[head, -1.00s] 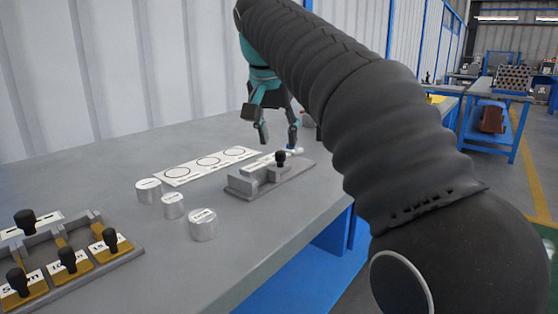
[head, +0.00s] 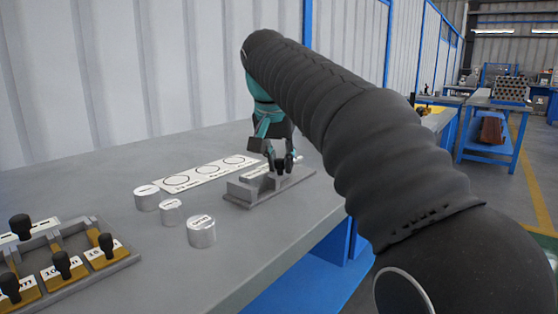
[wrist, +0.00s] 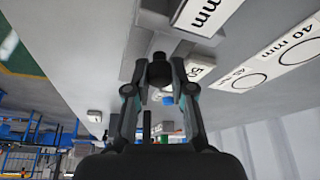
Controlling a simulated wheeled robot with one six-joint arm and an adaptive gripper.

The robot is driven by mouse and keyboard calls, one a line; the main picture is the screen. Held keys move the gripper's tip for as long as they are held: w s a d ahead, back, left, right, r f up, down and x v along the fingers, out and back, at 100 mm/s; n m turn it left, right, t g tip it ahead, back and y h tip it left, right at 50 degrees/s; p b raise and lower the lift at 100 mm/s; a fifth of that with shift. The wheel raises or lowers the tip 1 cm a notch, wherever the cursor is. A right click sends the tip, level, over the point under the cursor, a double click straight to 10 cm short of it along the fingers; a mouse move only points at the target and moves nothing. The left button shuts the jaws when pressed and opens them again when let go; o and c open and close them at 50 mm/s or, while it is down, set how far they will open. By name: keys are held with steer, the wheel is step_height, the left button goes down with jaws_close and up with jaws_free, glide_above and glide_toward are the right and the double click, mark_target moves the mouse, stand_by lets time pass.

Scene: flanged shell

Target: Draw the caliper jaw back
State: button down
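The caliper (head: 245,192) is a grey block fixture with a stepped top, lying on the bench in the head view. Its jaw carries a black knob (head: 280,167), which also shows upright in the wrist view (wrist: 158,70). My gripper (head: 283,163) is down at the knob, with one finger on each side. In the wrist view, my gripper (wrist: 159,82) has its fingers apart around the knob, and narrow gaps seem to remain. Part of the jaw is hidden behind the fingers in the head view.
Several labelled metal cylinders (head: 201,232) stand left of the caliper. A white card with printed circles (head: 205,174) lies behind them. A rack of knobbed gauge blocks (head: 62,265) is at the front left. The bench's front edge is close to the caliper.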

steer(key=shift+w+d+r+p, duration=0.2)
steer(key=shift+w+d+p, duration=0.15)
steer(key=shift+p, duration=0.35)
steer(key=shift+w+f, duration=0.15)
steer(key=shift+w, duration=0.05)
steer(key=shift+d, duration=0.1)
steer(key=c, duration=1)
jaws_free()
steer(key=shift+w+d, duration=0.1)
steer(key=v, duration=1.2)
